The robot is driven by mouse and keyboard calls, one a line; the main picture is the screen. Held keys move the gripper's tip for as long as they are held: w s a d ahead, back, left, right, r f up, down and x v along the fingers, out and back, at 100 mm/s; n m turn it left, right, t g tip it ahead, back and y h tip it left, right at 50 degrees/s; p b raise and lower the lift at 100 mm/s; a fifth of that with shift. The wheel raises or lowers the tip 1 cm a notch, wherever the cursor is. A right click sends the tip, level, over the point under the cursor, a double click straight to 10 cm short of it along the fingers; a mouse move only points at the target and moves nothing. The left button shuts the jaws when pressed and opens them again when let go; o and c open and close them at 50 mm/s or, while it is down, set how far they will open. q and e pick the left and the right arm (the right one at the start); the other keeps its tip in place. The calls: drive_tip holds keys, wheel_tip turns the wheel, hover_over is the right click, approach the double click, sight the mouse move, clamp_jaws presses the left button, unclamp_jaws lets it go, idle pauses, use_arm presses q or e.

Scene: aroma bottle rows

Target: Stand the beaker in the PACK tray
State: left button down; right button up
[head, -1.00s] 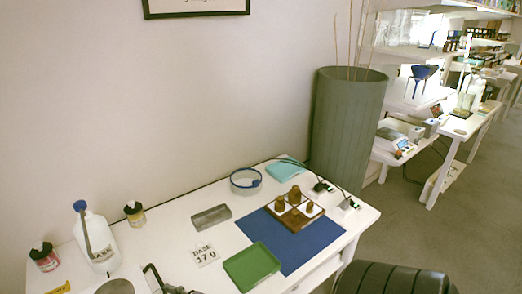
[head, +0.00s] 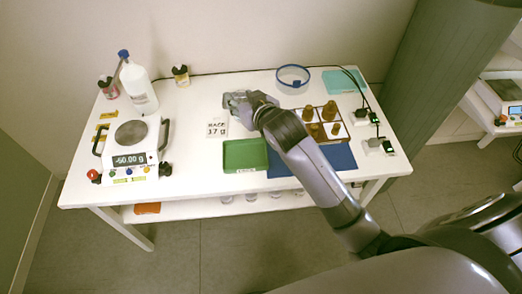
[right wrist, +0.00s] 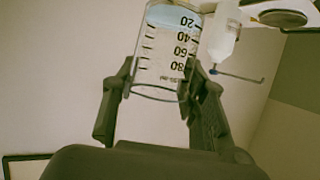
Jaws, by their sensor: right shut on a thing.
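The beaker (right wrist: 165,45) is clear glass with printed graduations and pale blue liquid. In the right wrist view it appears with its numbers upside down, between my gripper's fingers. My right gripper (right wrist: 160,88) is shut on it near the rim end. In the head view my right gripper (head: 238,98) is over the back middle of the white table, behind the green tray; the beaker is hard to make out there. The green tray (head: 243,146) is empty, with a front label too small to read. My left gripper is out of view.
A glass dish (head: 293,77) is behind.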

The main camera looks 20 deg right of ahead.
drive_tip(key=f, duration=1.9)
drive_tip(key=shift+w+a+f, duration=0.1)
drive_tip(key=shift+a+f, duration=0.15)
drive_tip(key=shift+f, duration=0.15)
drive_tip(key=o, duration=1.2)
drive_tip(key=shift+c, duration=0.2)
drive_tip(key=v, duration=1.2)
drive_tip(key=shift+r, duration=0.25)
